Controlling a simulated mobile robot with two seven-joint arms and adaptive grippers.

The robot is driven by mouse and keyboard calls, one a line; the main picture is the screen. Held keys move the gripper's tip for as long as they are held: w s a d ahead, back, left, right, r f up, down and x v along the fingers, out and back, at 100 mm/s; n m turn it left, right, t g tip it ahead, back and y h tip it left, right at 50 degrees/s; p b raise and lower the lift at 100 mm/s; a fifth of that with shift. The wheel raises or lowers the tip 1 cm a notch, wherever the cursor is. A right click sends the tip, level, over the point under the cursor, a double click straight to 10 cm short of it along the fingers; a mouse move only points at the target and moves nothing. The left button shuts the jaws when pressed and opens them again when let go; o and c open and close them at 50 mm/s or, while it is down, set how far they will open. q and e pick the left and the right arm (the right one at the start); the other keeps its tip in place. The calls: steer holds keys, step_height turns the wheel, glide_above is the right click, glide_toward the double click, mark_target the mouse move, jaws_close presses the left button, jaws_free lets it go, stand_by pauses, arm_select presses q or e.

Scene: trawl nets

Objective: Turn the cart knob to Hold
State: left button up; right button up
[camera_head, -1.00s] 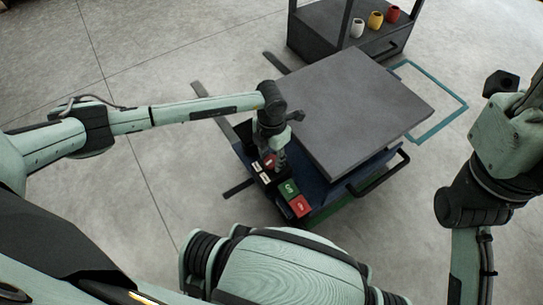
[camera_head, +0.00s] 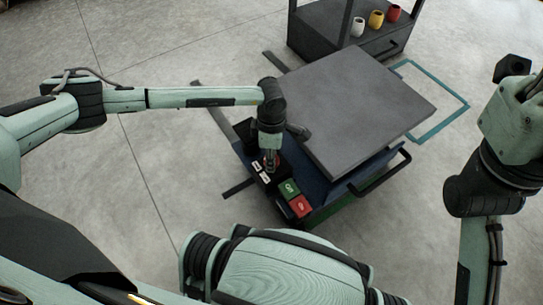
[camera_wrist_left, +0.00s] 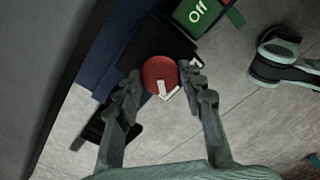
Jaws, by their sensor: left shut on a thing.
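The cart (camera_head: 355,105) has a grey top and a control panel on its near left corner. On the panel is a round red knob (camera_wrist_left: 160,73) with a white pointer mark, which points toward the bottom of the left wrist view. My left gripper (camera_wrist_left: 162,78) is shut on the knob, with one finger on each side. In the head view the gripper (camera_head: 270,158) comes down on the panel from above and mostly hides the knob. Small white labels (camera_head: 261,171) lie beside it, too small to read. My right gripper is not in view.
A green Off button (camera_head: 289,188) and a red button (camera_head: 300,206) sit on the panel near the knob. A dark shelf (camera_head: 330,30) with white, yellow and red cups stands behind the cart. A teal outline (camera_head: 440,128) marks the floor at right. Open floor lies left.

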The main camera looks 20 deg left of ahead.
arm_select(q)
steer(key=shift+m, duration=0.6)
steer(key=o, duration=1.2)
steer(key=shift+c, duration=0.2)
steer(key=shift+r, duration=0.1)
step_height(320, 180, up, 12)
